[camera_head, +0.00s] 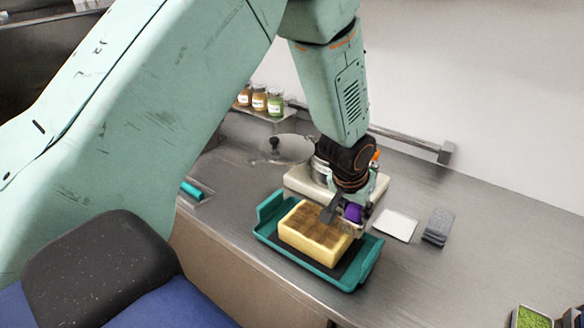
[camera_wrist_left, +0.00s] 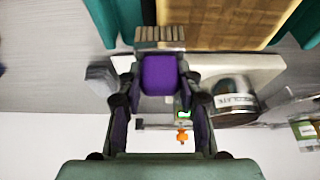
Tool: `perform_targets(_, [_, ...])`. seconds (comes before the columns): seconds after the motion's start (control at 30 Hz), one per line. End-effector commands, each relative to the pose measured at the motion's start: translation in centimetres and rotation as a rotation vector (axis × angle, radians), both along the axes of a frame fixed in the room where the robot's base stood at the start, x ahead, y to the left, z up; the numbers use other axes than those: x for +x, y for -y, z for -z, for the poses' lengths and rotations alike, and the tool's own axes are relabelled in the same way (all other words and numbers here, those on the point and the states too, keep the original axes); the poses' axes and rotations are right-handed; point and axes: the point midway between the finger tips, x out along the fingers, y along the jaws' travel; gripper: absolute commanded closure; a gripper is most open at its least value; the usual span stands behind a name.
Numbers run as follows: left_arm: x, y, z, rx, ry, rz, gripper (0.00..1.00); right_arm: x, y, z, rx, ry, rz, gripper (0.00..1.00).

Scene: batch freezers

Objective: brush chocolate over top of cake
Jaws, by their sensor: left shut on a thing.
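The cake (camera_head: 305,247) is a pale yellow block with a patchy brown top, sitting in a teal tray (camera_head: 265,232) on the counter. In the wrist view, part of the cake (camera_wrist_left: 230,22) shows at the top. My left gripper (camera_head: 352,208) is over the cake's right end, shut on the brush. The brush's purple handle (camera_wrist_left: 158,76) lies between the fingers, and its grey-tan head (camera_wrist_left: 160,38) points at the cake. I cannot tell if the head touches it. A metal pot (camera_wrist_left: 234,98) labelled as chocolate stands behind the cake, mostly hidden by my arm in the head view. My right gripper is not seen.
A pale slab (camera_head: 296,181) lies under the pot. A white square (camera_head: 395,226) and grey blocks (camera_head: 438,227) are right of the tray. Jars (camera_head: 260,98) stand on a rack at the back. A green-filled container (camera_head: 531,318) is at lower right. Counter between is clear.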

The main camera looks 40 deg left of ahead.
Motion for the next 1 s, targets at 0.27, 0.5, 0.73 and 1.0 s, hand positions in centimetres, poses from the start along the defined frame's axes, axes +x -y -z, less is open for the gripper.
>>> perform_targets(0.27, [0.1, -0.5, -2.9, 0.008, 0.002, -0.005, 0.9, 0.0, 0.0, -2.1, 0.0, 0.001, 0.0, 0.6])
perform_targets(0.5, [0.3, -0.5, -5.0, 0.008, 0.004, -0.004, 0.9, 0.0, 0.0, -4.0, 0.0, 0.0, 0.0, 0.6])
perform_targets(0.73, [0.5, -0.4, -7.1, 0.008, 0.004, -0.004, 0.9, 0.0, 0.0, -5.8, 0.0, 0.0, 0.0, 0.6])
perform_targets(1.0, [0.6, -0.4, -8.1, 0.008, 0.003, -0.005, 0.9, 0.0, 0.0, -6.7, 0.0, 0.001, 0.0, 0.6])
